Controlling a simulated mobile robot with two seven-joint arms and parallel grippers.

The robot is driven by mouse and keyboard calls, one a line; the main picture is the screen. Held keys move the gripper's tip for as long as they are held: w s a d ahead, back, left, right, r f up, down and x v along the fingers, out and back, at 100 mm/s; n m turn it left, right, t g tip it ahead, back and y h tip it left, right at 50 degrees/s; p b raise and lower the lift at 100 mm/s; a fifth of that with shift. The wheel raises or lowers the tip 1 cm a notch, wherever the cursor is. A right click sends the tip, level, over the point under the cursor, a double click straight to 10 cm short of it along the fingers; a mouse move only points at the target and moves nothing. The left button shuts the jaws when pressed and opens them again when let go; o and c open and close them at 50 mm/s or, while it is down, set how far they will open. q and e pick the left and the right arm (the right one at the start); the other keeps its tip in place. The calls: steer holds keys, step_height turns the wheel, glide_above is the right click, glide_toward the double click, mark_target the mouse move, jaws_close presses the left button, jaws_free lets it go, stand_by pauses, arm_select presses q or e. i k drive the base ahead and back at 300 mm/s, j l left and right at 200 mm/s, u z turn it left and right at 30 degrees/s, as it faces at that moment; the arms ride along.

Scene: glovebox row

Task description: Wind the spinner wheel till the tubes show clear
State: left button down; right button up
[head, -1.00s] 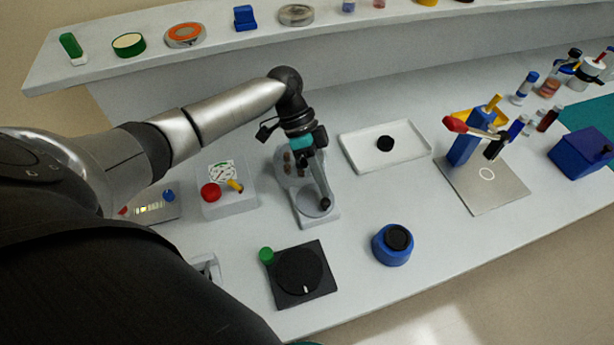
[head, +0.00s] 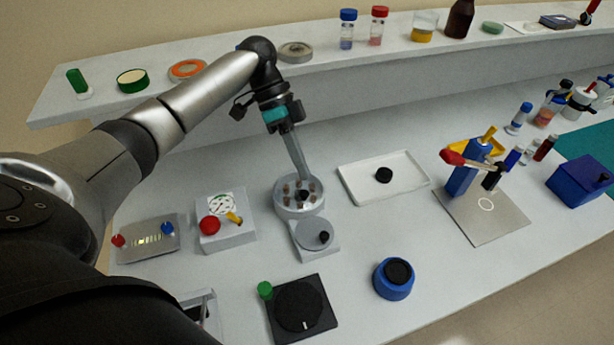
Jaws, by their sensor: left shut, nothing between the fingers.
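The spinner is a light grey device in the middle of the bench. Its round rotor head (head: 296,209) carries several small tubes (head: 313,187) that look brownish, not clear. In front of it is the flat grey spinner wheel (head: 308,232) with a black knob (head: 324,237) on its right side. My left gripper (head: 301,177) comes down from above with its fingers shut and empty. The fingertips show over the rotor's middle, apart from the wheel knob; their exact height above it I cannot tell. My right gripper is not in view.
A grey box with a gauge and red button (head: 209,226) stands left of the spinner. A white tray (head: 352,184) lies to its right. A black dial plate (head: 322,331) and a blue round holder (head: 393,288) are in front. A raised shelf (head: 340,50) runs behind.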

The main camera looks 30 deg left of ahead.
mark_target(313, 233)
steer(key=k+l, duration=1.2)
steer(key=k, duration=0.1)
